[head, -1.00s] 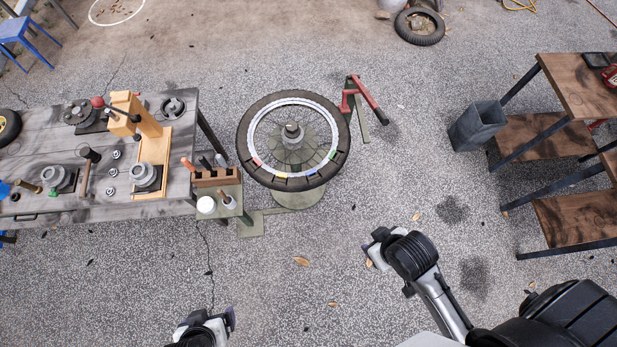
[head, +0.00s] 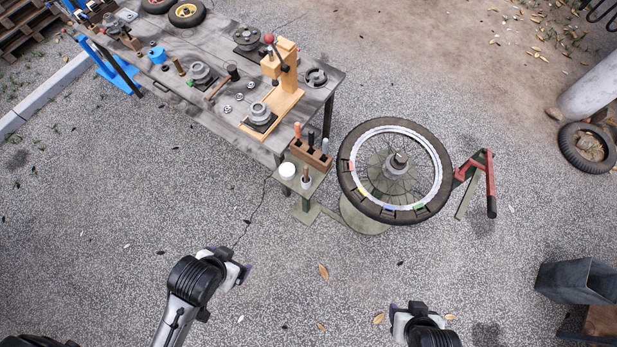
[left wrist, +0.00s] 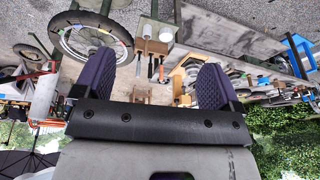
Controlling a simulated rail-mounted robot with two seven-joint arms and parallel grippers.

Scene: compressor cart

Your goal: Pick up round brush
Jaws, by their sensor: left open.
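A small light cup (head: 306,183) with a brown-handled tool, probably the round brush (head: 306,172), stands on the small green shelf (head: 318,181) left of the wheel stand. The tool's bristles cannot be made out. My left gripper (head: 243,272) is over bare ground, below and left of that shelf, apart from everything. In the left wrist view its purple fingers (left wrist: 155,82) are spread with nothing between them, and the shelf's tools show beyond. My right gripper (head: 398,312) is low in the head view, well away from the shelf; its fingers are too unclear to judge.
A white jar (head: 287,170) stands beside the cup, and a wooden tool block (head: 311,156) with upright handles is behind it. A spoked wheel (head: 350,180) on a stand is right of the shelf. A grey workbench (head: 215,45) stretches behind left.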

